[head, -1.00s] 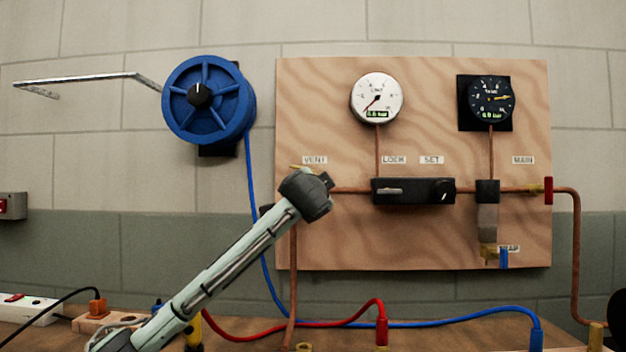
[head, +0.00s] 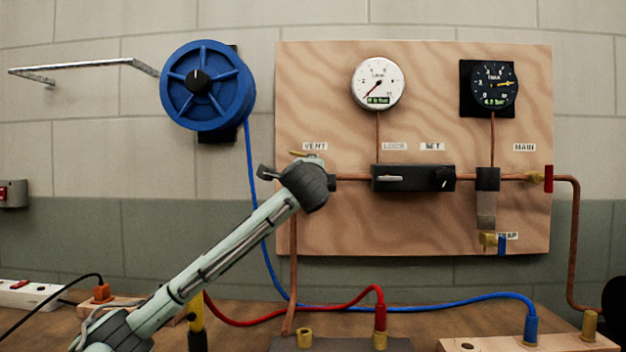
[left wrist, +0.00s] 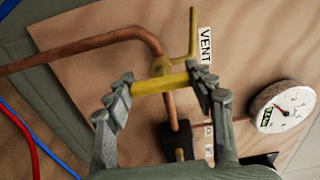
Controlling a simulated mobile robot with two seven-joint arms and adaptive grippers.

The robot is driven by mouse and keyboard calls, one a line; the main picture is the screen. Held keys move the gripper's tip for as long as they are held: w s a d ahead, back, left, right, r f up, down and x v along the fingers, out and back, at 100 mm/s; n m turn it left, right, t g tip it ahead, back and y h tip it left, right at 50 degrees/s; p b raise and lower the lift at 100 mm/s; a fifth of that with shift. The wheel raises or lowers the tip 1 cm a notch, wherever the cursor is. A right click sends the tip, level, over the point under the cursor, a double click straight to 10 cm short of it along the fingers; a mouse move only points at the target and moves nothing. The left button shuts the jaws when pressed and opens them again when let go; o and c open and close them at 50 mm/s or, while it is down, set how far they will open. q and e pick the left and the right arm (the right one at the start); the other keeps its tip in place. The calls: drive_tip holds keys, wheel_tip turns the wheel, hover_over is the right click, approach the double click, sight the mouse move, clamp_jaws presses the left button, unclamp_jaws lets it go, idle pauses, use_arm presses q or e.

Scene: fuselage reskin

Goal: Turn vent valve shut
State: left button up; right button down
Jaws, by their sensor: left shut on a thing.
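The vent valve is at the left of the plywood panel (head: 420,225), by the VENT label (head: 315,146). In the head view my dark wrist covers most of it, and only a bit of brass (head: 300,153) shows above. In the left wrist view the VENT label (left wrist: 205,45) is beside an L-shaped brass piece (left wrist: 192,45). My left gripper (left wrist: 163,86) is shut on a yellow brass bar (left wrist: 160,83) of the valve, which spans between its two fingers. Its fingertips are mostly hidden in the head view. My right gripper is not in view.
A white gauge (head: 377,83), black gauge (head: 490,85) and black regulator block (head: 413,178) are on the panel. A red-handled valve (head: 548,178) is at its right. A blue reel (head: 206,85) hangs left. Red (head: 335,300) and blue (head: 460,298) hoses cross the bench.

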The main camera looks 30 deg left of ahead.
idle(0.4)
use_arm(q)
drive_tip(key=o, duration=1.2)
drive_tip(key=v, duration=1.2)
drive_tip(key=x, duration=1.2)
